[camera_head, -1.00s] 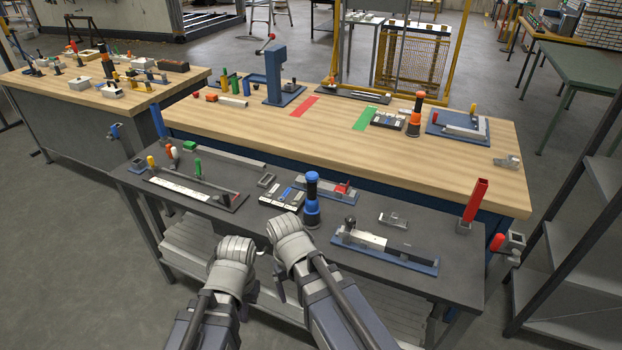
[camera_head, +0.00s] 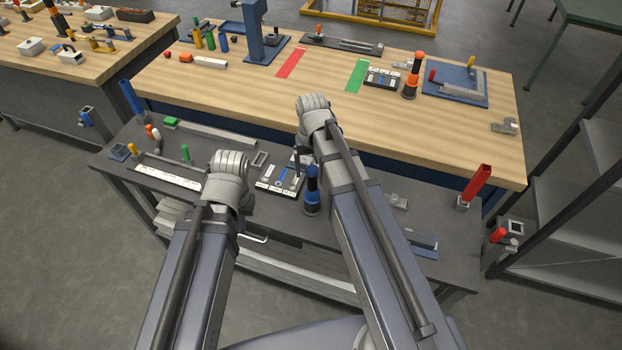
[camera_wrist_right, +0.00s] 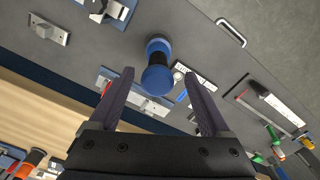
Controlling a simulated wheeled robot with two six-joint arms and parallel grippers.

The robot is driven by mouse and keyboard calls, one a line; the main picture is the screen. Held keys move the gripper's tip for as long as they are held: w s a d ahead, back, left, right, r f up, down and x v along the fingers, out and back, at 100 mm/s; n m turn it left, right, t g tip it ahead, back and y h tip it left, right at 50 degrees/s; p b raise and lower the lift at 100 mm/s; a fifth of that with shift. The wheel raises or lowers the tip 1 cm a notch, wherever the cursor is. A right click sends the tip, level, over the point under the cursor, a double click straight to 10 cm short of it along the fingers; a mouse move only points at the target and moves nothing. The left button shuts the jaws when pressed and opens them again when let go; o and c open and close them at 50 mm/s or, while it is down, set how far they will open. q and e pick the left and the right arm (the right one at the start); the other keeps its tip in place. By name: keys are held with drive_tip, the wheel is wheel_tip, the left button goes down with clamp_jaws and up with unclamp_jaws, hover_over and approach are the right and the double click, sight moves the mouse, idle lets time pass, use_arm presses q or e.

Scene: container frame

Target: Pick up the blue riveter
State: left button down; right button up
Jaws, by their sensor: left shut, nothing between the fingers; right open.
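The blue riveter (camera_head: 312,190), a blue cylinder with a black band, stands upright on the dark grey front table, beside my right forearm. In the right wrist view the riveter (camera_wrist_right: 157,75) appears between the tips of my right gripper (camera_wrist_right: 160,76). That gripper is open, with a gap on both sides; the depth between them is unclear. In the head view my right gripper (camera_head: 301,160) is mostly hidden by its wrist, just behind and left of the riveter. My left gripper (camera_head: 228,182) is left of the riveter over the front table, shut and empty, its fingers hidden by its wrist.
A panel of small labelled parts (camera_head: 278,180) lies left of the riveter. A red post (camera_head: 477,183) stands at the table's right. An orange riveter (camera_head: 411,78) stands on the wooden bench (camera_head: 220,90) behind. A drawer-like handle (camera_wrist_right: 231,32) shows in the wrist view.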

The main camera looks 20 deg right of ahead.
sight(312, 183)
drive_tip(key=shift+s+f+b, duration=0.1)
drive_tip(key=shift+f+b, duration=0.15)
drive_tip(key=shift+b, duration=0.05)
drive_tip(key=f+b, duration=0.7)
drive_tip(key=shift+w+d+f, duration=0.15)
drive_tip(key=shift+w+f, duration=0.05)
drive_tip(key=shift+w, duration=0.15)
drive_tip(key=shift+r, duration=0.1)
clamp_jaws()
idle(0.5)
